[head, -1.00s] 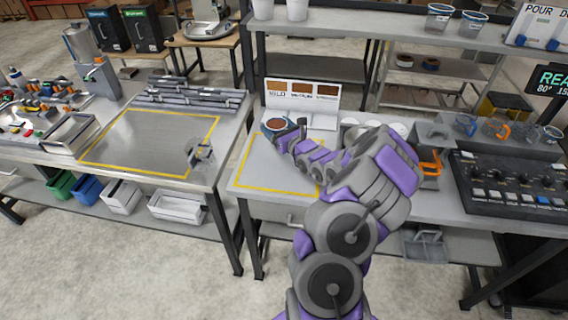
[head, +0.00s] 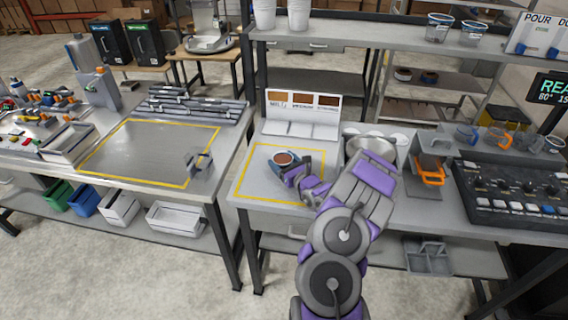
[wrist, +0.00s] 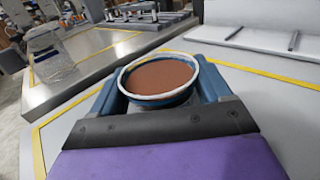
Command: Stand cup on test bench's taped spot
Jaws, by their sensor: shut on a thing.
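The cup (head: 286,158) has a pale rim and brown contents; its rim and contents also show in the wrist view (wrist: 160,78). My gripper (head: 284,168) is shut on it, with blue fingers on both sides in the wrist view (wrist: 162,96). The cup looks upright, and its lower part is hidden by my gripper. A yellow tape outline (head: 267,204) lies on the grey bench (head: 232,203). In the head view the cup appears within this outline; I cannot tell whether its base touches the bench.
A colour-chart stand (head: 302,105) is behind the cup. A metal bowl (head: 370,143) and an orange-handled dispenser part (head: 430,170) are to the right. The left bench (head: 150,150) has a larger taped area with a clear container (head: 198,162) at its right edge.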

